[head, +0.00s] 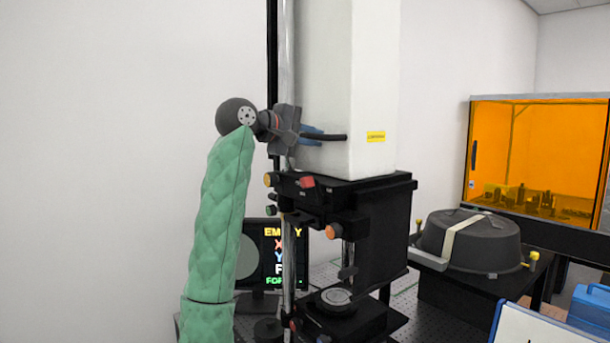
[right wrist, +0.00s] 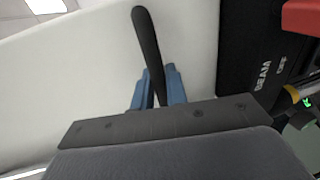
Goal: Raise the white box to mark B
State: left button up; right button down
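The white box (head: 345,85) is a tall upright housing with a yellow label, standing above a black stage unit. A black bar handle (head: 334,138) sticks out from its front toward the left. My right gripper (head: 312,135), on the green-sleeved arm, is at this handle, with its blue fingers around it. In the right wrist view, the handle (right wrist: 150,45) runs between the two blue fingers (right wrist: 160,88), which appear closed on it. The white box (right wrist: 90,75) fills much of that view. I cannot make out mark B. My left gripper is not in view.
A black carriage (head: 385,225) with knobs sits under the box, beside a chrome and black column (head: 287,60). A small screen (head: 285,255) stands behind my arm. To the right are a dark round case (head: 470,240) and an orange-windowed enclosure (head: 535,150).

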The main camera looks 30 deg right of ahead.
aim_at(327, 119)
jog(key=shift+r, duration=0.15)
jog(key=shift+r+p, duration=0.3)
jog(key=shift+r, duration=1.6)
jog(key=shift+f, duration=0.1)
jog(key=shift+r, duration=0.6)
dwell(0.4)
jog(key=c, duration=1.5)
grip_release()
